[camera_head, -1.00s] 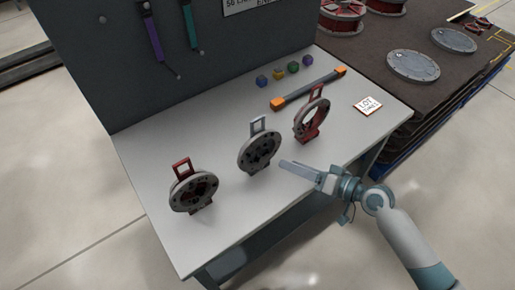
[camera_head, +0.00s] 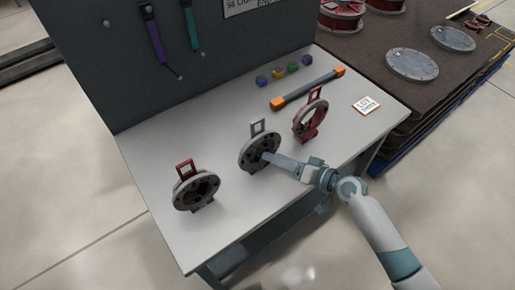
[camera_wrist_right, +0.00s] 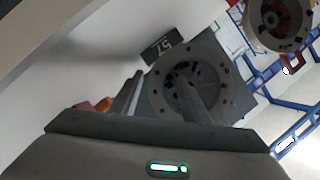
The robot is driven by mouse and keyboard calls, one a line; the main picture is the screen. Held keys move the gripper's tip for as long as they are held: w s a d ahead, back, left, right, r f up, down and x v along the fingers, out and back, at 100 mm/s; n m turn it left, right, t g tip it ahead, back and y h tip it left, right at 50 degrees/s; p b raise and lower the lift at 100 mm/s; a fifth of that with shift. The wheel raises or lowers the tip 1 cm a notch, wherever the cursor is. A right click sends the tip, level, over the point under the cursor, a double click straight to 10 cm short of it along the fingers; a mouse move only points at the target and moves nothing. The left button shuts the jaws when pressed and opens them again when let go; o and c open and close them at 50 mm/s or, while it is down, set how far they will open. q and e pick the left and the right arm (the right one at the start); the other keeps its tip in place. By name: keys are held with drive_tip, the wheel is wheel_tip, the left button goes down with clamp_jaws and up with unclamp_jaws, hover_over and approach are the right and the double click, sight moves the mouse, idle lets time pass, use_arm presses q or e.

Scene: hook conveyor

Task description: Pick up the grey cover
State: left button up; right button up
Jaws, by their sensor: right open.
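The grey cover (camera_head: 248,160) is a round, dark grey disc with bolt holes and a grey rectangular handle on top. It stands upright in the middle of the white table, between two red-handled round parts. My right gripper (camera_head: 267,156) reaches in from the right, with its fingers in front of the cover's face. In the right wrist view the cover (camera_wrist_right: 227,82) is ahead of my open right gripper (camera_wrist_right: 163,98). One finger overlaps the cover's centre and the other is beside its left edge. Contact cannot be told. My left gripper is not in view.
A grey round part with a red handle (camera_head: 196,190) stands at left, and a red ring part (camera_head: 309,120) stands close at right. An orange-ended bar (camera_head: 308,90), small coloured blocks (camera_head: 292,68) and a sign card (camera_head: 366,105) lie farther back. The table's front is clear.

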sight(272, 135)
drive_tip(key=shift+w+a+f, duration=0.2)
drive_tip(key=shift+w+a, duration=0.1)
drive_tip(key=shift+a, duration=0.05)
clamp_jaws()
drive_tip(key=shift+r, duration=0.15)
wheel_tip(272, 135, up, 10)
drive_tip(key=shift+f, duration=0.1)
idle(0.7)
idle(0.3)
